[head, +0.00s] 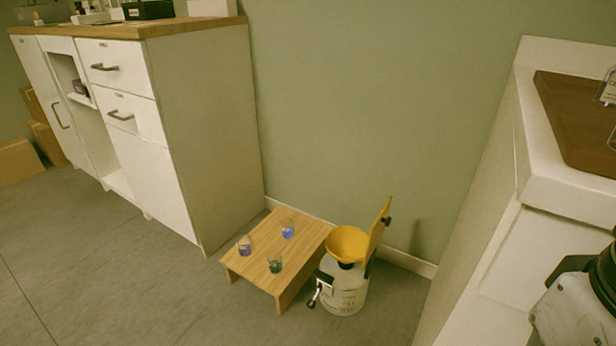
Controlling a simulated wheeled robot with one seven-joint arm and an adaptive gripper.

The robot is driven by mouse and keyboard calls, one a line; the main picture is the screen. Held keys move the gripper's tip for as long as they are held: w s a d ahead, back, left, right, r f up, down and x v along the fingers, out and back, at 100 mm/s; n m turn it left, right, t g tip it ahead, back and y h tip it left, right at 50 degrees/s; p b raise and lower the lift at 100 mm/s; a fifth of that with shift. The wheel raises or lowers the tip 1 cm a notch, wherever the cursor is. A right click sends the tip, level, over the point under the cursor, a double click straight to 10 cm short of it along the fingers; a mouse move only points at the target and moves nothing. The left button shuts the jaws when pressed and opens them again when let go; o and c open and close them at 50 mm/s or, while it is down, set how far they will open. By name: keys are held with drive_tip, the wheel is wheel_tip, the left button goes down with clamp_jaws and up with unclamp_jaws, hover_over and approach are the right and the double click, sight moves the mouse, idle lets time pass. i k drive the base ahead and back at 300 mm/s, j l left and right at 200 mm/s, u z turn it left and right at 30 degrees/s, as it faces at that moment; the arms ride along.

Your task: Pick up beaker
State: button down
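Three small glass beakers stand upright on a low wooden stand on the floor. One beaker (245,247) with purple-blue contents is at the left. Another beaker (288,231) with blue contents is at the back. A third beaker (275,266) with dark green contents is at the front. The wooden stand (260,262) is beside the white cabinet. Part of my arm shows at the lower right edge, well apart from the beakers. My gripper's fingers are not in view.
A whitish container (343,291) with a yellow funnel (347,243) and raised lid stands close to the stand's right side. A white cabinet (210,130) is at left, and a white counter (500,230) at right. The grey floor (130,270) in front is clear.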

sight(275, 258)
drive_tip(key=u, duration=0.6)
drive_tip(key=i+j+z, duration=0.2)
drive_tip(key=j, duration=0.3)
drive_tip(key=j+z, duration=0.2)
drive_tip(key=j, duration=0.3)
drive_tip(key=i+j+z, duration=0.15)
drive_tip(key=j, duration=0.35)
drive_tip(key=i+j, duration=0.1)
drive_tip(key=i, duration=0.55)
